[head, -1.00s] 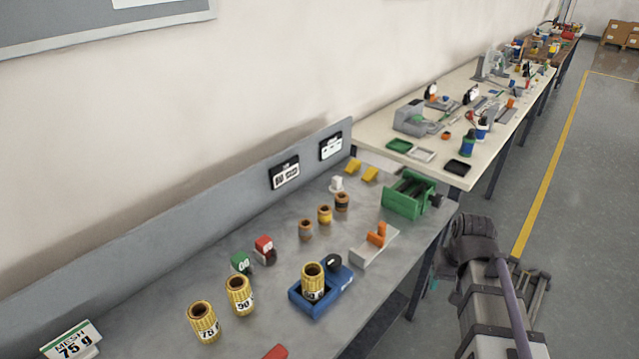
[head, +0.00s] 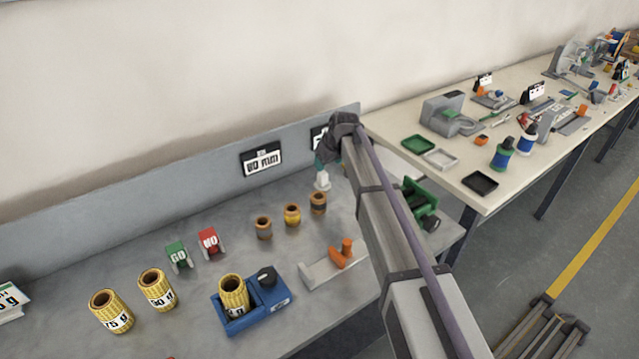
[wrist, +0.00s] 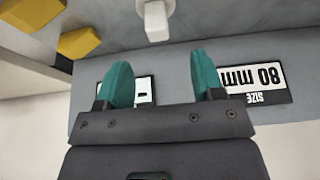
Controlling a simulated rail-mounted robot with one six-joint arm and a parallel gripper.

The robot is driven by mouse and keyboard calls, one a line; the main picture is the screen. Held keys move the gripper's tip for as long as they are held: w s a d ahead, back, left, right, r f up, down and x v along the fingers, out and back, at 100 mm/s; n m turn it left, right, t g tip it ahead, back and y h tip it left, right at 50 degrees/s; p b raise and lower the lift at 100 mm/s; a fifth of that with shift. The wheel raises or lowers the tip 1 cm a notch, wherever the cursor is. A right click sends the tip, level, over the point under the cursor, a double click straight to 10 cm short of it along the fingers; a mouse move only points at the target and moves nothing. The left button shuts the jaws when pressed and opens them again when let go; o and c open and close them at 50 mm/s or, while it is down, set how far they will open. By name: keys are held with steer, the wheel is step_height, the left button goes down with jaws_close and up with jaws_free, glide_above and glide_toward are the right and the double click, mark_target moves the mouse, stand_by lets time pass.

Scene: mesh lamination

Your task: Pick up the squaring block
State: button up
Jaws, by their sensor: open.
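A small white block with a narrower upper part, likely the squaring block, stands on the grey bench (head: 130,255) near its back panel. The white block (head: 322,181) shows just below my gripper (head: 326,155) in the head view, with its right side close to my arm. In the wrist view the white block (wrist: 155,18) is at the top edge, partly cut off. My gripper (wrist: 162,72) has two teal fingers spread apart with nothing between them. The block lies beyond the fingertips, apart from them, roughly in line with the gap.
Yellow wedges (wrist: 80,42) lie beside the block in the wrist view. The back panel (head: 200,180) with its size sign (head: 262,160) is close behind. Several small rolls (head: 292,214) stand to the left. A green machine (head: 420,203) is partly behind my arm.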

mark_target(324, 174)
steer(key=b+x, duration=0.1)
steer(key=x, duration=0.1)
steer(key=b+x, duration=0.2)
steer(key=shift+w+d+f, duration=0.1)
steer(key=shift+d+f, duration=0.05)
steer(key=shift+f, duration=0.3)
steer(key=shift+w+f, duration=0.1)
steer(key=shift+f, duration=0.05)
steer(key=b+x, duration=0.5)
steer(key=shift+f, duration=0.1)
steer(key=shift+r, duration=0.3)
steer(key=shift+c, duration=0.3)
jaws_close()
step_height(324, 174, up, 10)
steer(key=p, duration=1)
steer(key=shift+r+p, duration=0.2)
steer(key=shift+p, duration=0.15)
